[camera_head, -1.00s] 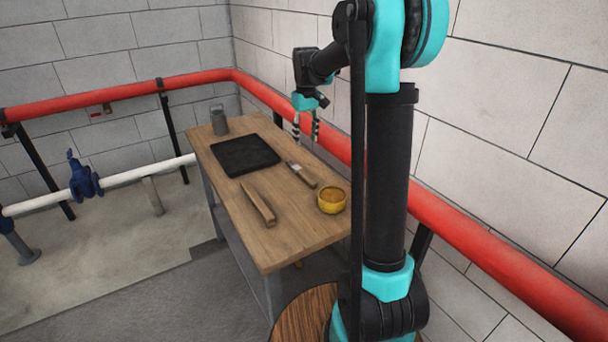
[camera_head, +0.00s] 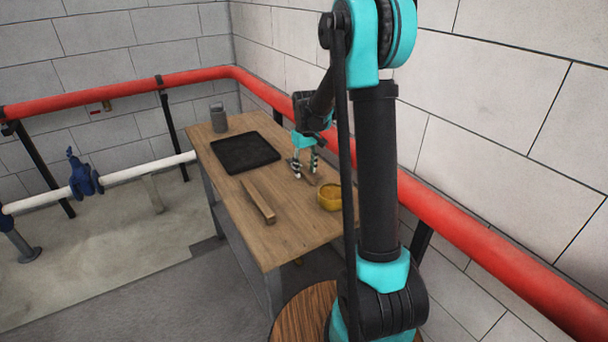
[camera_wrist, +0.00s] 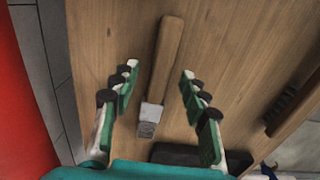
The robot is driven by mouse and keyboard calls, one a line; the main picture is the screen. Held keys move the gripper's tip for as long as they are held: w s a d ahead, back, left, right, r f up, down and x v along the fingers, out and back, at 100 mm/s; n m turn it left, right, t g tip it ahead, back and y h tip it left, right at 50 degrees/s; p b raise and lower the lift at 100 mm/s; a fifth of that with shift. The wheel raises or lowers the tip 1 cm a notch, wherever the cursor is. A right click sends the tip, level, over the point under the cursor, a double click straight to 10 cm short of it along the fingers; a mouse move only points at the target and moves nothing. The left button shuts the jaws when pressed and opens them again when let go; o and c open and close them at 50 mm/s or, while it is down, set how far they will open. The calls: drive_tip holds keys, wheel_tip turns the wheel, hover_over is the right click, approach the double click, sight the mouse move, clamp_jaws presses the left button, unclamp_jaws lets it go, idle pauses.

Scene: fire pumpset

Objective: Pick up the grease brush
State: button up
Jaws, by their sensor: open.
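The grease brush (camera_wrist: 162,75) has a wooden handle, a pale metal ferrule and short grey bristles. In the wrist view it lies on the wooden table (camera_wrist: 225,60) between the two fingers of my open gripper (camera_wrist: 158,85), with the handle reaching past the fingertips. In the head view my gripper (camera_head: 304,170) is low over the table's right side, with its fingers around the brush (camera_head: 310,179). The fingers hide part of the brush there. In the wrist view gaps show between the brush and both fingers.
A yellow bowl (camera_head: 329,197) stands close to my gripper, toward the near right. A wooden-backed brush (camera_head: 258,201) lies to the left. A black tray (camera_head: 246,154) and a grey canister (camera_head: 218,118) are farther back. A red pipe (camera_head: 460,233) runs along the wall beside the table.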

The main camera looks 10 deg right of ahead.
sight(305, 172)
drive_tip(key=shift+f, duration=0.3)
drive_tip(key=shift+c, duration=0.4)
clamp_jaws()
wheel_tip(305, 172, up, 20)
idle(0.4)
